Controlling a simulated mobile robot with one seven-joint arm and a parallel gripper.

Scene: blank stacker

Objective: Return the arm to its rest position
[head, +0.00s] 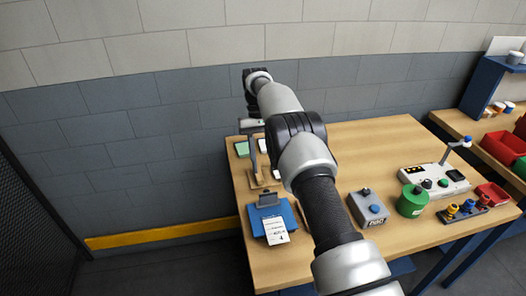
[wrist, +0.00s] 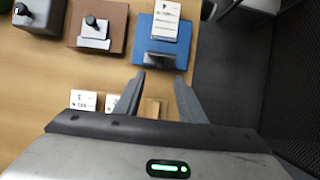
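My arm reaches across the wooden table (head: 375,150) in the head view and bends down at its far end. My gripper (head: 256,172) hangs over the table's left part, partly hidden by the arm. In the wrist view its two fingers (wrist: 160,76) are apart, with nothing held between the tips. A small wooden piece (wrist: 154,108) shows below, between the fingers. A blue fixture (head: 270,222) with a white card lies nearer on the table; it also shows just beyond the fingertips in the wrist view (wrist: 148,50).
A brown plate (wrist: 108,43) with a grey part, small white cards (wrist: 83,99), a grey box (head: 368,207) and a green can (head: 412,201) stand nearby. A white control panel (head: 432,181) and red bins (head: 503,150) are at right. A brick wall is behind.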

